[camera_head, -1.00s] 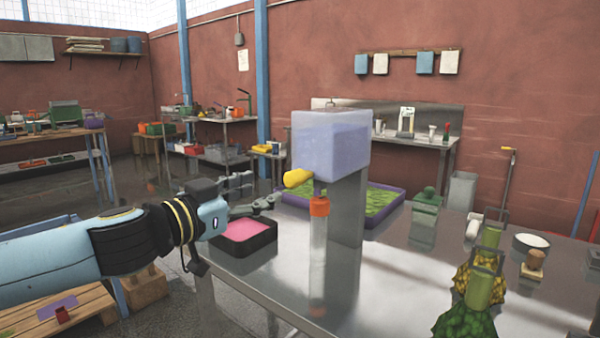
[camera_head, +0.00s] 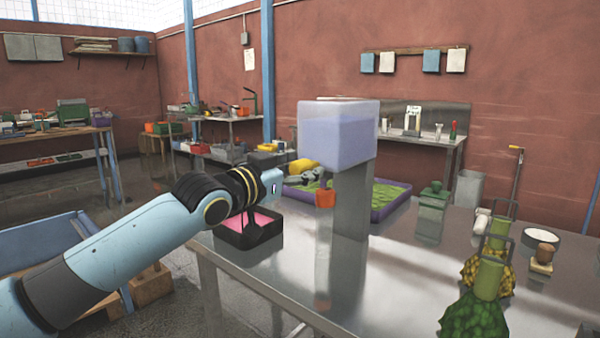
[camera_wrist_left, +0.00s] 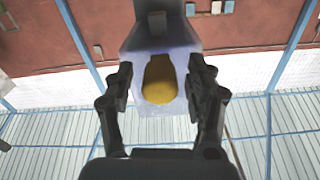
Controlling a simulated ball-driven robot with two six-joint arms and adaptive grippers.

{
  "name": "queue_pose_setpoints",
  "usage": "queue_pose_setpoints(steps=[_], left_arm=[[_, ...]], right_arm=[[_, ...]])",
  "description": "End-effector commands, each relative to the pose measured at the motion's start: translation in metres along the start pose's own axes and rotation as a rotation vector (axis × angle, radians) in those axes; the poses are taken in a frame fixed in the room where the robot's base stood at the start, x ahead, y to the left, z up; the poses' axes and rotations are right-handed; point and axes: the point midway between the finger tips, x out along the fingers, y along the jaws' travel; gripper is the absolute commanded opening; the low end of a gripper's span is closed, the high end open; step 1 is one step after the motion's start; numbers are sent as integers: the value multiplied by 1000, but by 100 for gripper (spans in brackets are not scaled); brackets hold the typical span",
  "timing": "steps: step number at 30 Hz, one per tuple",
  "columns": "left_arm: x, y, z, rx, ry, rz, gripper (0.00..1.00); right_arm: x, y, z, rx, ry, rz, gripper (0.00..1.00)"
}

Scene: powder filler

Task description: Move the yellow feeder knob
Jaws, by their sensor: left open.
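The yellow feeder knob (camera_head: 301,166) sticks out from the left side of the feeder, below its translucent bluish-purple hopper (camera_head: 345,130). My left gripper (camera_head: 305,176) is at the knob in the head view and partly covers it. In the left wrist view the knob (camera_wrist_left: 159,80) lies between the two dark fingers of my left gripper (camera_wrist_left: 160,82), with a gap on each side. The left gripper is open and does not hold the knob. An orange-red outlet (camera_head: 325,197) hangs under the hopper. My right gripper is not in view.
A black tray with pink contents (camera_head: 222,230) sits under my left wrist. A purple tray of green material (camera_head: 376,211) stands behind the feeder post (camera_head: 350,205). The steel table (camera_head: 400,270) is clear in the middle.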

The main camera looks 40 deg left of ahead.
Motion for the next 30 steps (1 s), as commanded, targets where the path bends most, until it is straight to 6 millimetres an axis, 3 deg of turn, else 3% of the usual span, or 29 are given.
queue_pose_setpoints(steps=[8, 21, 30], left_arm=[[1, 0, 0, 0, 0, 1, 55], [1, 0, 0, 0, 0, 1, 0], [1, 0, 0, 0, 0, 1, 0]], right_arm=[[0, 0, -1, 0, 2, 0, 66], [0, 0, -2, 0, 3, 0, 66], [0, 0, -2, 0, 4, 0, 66]])
